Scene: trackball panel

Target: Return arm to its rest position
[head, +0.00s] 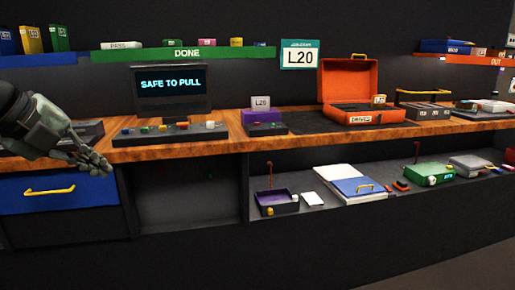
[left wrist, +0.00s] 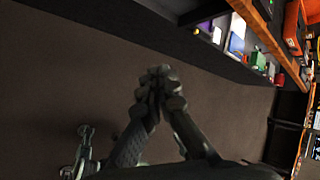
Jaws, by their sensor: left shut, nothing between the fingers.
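My left gripper (head: 98,164) comes in from the left in the head view. It is in front of the bench edge, above the blue drawer (head: 68,194) with a yellow handle. In the left wrist view the left gripper (left wrist: 159,75) has its fingertips together, with nothing seen between them. Bare dark floor lies behind it there. My right gripper is not seen in the head view. The trackball panel (head: 170,133) with colored buttons lies on the wooden bench below a monitor (head: 172,90) reading "SAFE TO PULL".
The wooden bench (head: 300,124) runs across the view. An open orange case (head: 349,80) and a purple L20 box (head: 261,116) stand on it. A lower shelf holds a purple tray (head: 277,203), a green device (head: 428,173) and other items. The floor in front is clear.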

